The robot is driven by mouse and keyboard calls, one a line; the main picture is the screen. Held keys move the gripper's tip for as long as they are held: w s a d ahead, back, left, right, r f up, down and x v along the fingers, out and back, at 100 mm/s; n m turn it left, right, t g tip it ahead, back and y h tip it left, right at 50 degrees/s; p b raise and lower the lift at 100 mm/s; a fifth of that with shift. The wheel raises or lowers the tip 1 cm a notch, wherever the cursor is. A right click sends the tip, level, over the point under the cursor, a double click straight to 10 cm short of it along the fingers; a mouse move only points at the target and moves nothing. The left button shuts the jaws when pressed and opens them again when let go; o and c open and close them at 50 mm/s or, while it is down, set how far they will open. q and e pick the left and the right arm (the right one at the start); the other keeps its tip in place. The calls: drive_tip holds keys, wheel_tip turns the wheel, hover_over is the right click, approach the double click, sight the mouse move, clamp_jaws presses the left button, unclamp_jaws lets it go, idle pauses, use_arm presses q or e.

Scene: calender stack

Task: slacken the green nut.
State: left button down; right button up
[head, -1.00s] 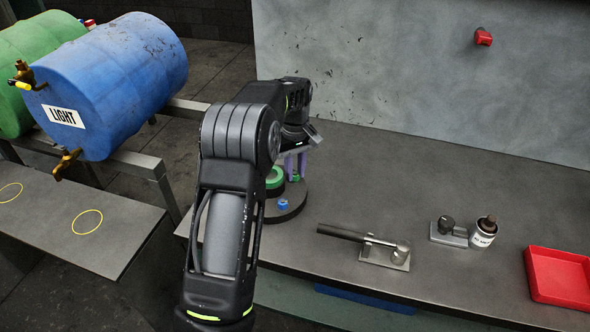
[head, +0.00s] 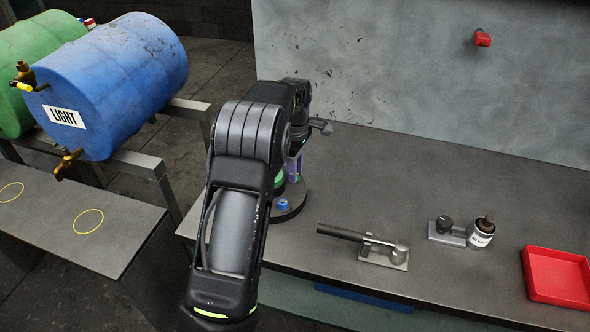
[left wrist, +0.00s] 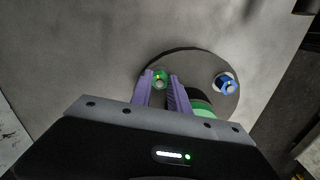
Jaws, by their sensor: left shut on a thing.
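The green nut (left wrist: 160,79) sits on a round dark plate (left wrist: 205,62) in the left wrist view. My left gripper (left wrist: 162,84) has its two purple fingers on either side of the nut and is shut on it. In the head view the left gripper (head: 295,168) points down over the plate (head: 290,212), and my arm and fingers hide the green nut. A blue nut (head: 283,205) stands at the plate's front; it also shows in the left wrist view (left wrist: 227,84). My right gripper is not in view.

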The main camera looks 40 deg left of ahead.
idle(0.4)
use_arm(q)
drive_tip(key=c, duration=1.5)
unclamp_jaws()
wheel_tip(320, 180, up, 8)
drive_tip(key=shift+f+b, duration=0.15)
drive_tip(key=shift+b, duration=0.45)
